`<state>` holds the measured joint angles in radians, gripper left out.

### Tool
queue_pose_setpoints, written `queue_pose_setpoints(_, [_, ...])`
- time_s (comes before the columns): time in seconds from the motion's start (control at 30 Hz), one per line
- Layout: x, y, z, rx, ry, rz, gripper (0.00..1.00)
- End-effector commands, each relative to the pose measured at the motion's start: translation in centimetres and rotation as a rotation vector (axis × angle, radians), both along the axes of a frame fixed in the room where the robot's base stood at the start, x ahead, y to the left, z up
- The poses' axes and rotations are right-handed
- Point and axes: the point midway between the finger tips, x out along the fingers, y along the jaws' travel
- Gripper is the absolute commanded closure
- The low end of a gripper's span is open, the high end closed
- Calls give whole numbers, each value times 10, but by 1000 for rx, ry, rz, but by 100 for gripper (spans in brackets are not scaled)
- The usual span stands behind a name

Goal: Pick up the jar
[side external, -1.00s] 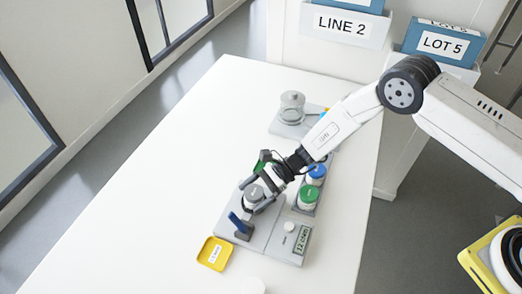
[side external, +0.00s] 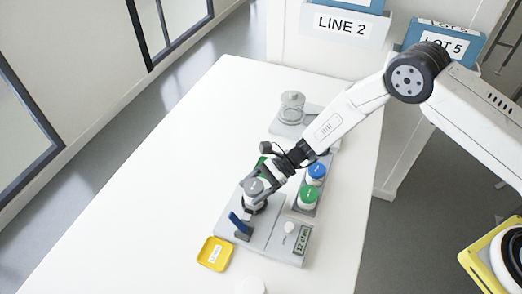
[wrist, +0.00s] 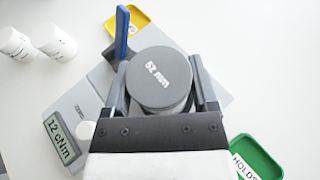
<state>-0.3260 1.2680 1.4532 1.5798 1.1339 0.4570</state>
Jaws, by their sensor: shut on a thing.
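The jar (side external: 254,187) has a round grey lid and stands out at the grey torque station (side external: 268,238). In the wrist view the lid (wrist: 163,80) fills the space between the fingers and reads "52 mm". My gripper (side external: 258,194) is shut on it, with one finger on each side (wrist: 162,88). The jar looks upright. Its lower part is mostly hidden by the fingers, and I cannot tell whether its base touches the station.
A blue lever (side external: 237,225) stands close beside the jar, with a yellow tray (side external: 215,253) to the left. The display (side external: 302,240) reads "12 cNm". Blue-lidded (side external: 316,172) and green-lidded jars (side external: 308,195) stand right. The table's left is free.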

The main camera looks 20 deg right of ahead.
Motion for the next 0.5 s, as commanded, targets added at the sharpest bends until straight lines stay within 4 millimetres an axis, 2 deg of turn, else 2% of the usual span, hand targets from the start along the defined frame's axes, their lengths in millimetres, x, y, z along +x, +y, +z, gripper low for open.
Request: queue_pose_setpoints(0.5, [-40,-24,61,1,0,-1,87])
